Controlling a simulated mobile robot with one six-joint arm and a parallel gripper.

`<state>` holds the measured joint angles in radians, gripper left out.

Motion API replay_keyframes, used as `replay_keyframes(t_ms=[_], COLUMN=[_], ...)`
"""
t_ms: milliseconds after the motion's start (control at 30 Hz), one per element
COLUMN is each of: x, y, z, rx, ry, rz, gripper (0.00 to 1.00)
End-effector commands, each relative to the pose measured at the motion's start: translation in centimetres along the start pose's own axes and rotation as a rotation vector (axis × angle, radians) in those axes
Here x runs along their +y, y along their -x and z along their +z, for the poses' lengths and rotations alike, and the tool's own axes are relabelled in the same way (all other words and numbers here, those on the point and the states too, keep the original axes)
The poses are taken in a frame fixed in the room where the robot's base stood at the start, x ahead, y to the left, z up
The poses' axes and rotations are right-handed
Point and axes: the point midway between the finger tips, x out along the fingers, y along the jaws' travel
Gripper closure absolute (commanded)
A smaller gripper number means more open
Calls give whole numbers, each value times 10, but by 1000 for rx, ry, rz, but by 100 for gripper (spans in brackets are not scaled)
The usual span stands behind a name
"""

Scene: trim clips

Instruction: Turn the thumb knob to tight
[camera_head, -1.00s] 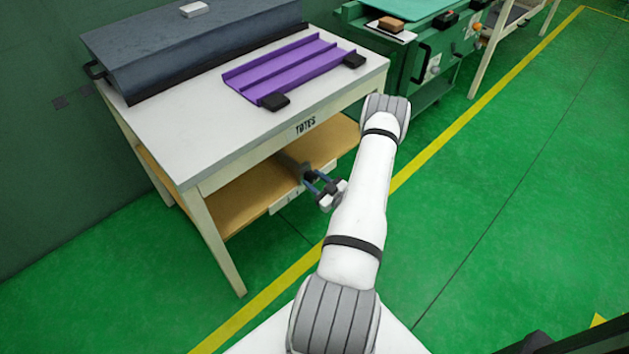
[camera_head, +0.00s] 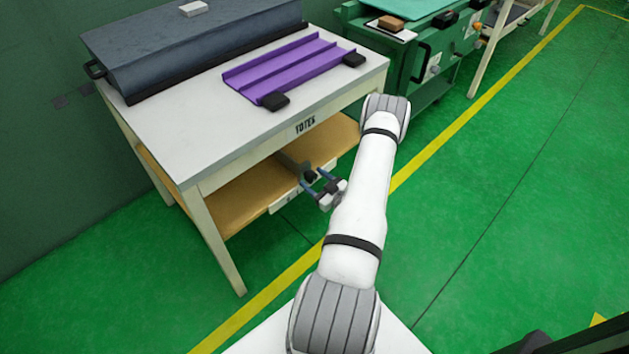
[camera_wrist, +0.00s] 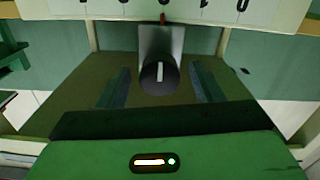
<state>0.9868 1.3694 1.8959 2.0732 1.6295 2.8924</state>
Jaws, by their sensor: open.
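The thumb knob (camera_wrist: 160,76) is a dark round knob with a white line on its face, on a grey block in the wrist view. The line stands nearly upright in the picture. In the head view the dark knob (camera_head: 309,176) is small, at the front of the table's lower shelf. My gripper (camera_head: 315,180) points at it. In the wrist view my gripper (camera_wrist: 160,84) is open, one finger on each side of the knob, with a gap visible on both sides.
A white panel (camera_wrist: 190,10) with dark marks and a small red pointer is at the top of the wrist view. Open green floor lies right.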

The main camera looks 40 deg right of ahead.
Motion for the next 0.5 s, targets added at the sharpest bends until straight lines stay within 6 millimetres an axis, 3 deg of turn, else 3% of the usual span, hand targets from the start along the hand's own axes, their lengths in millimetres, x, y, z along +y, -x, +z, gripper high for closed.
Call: replay_keyframes(t_ms=[267, 500], x=[1, 2], y=[5, 44], z=[0, -1], rx=[0, -1], ry=[1, -1], rz=[2, 5], gripper=[41, 41])
